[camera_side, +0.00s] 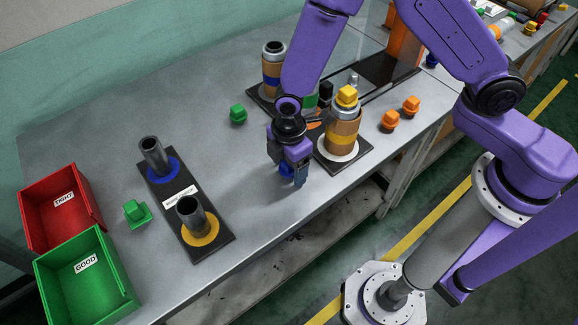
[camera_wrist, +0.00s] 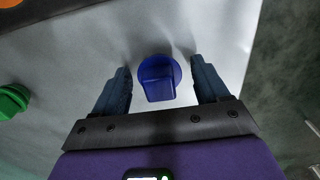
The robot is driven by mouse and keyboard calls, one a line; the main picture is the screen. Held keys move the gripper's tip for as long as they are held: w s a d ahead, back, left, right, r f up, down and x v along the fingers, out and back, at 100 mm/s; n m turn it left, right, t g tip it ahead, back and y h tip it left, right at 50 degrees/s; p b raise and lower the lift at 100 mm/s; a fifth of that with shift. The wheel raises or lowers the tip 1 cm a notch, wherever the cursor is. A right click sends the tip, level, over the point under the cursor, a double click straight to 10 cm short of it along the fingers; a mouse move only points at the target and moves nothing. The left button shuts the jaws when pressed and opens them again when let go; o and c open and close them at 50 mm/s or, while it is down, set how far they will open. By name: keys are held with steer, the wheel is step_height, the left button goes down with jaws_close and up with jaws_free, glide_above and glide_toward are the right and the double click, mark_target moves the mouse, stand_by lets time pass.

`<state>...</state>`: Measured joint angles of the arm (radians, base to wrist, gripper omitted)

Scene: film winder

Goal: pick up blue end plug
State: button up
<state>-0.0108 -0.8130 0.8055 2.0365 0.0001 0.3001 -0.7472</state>
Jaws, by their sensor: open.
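The blue end plug (camera_wrist: 158,78) is on the grey table between the two fingers of my gripper (camera_wrist: 160,90) in the wrist view. It has a round base and a raised block-shaped grip. My gripper (camera_side: 291,178) is open, with a gap on each side of the plug. In the side view my gripper is low over the table, and the blue plug is mostly hidden behind or between its fingers; I cannot tell it apart from the blue fingers there.
A roll (camera_side: 343,132) with a yellow plug on top stands on a black base right of my gripper. Orange plugs (camera_side: 390,120) lie farther right. A green plug (camera_side: 238,114) lies left. A black board (camera_side: 215,235) holds two grey tubes. Red (camera_side: 78,225) and green (camera_side: 110,290) bins stand far left.

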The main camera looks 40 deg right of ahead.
steer(key=c, duration=1)
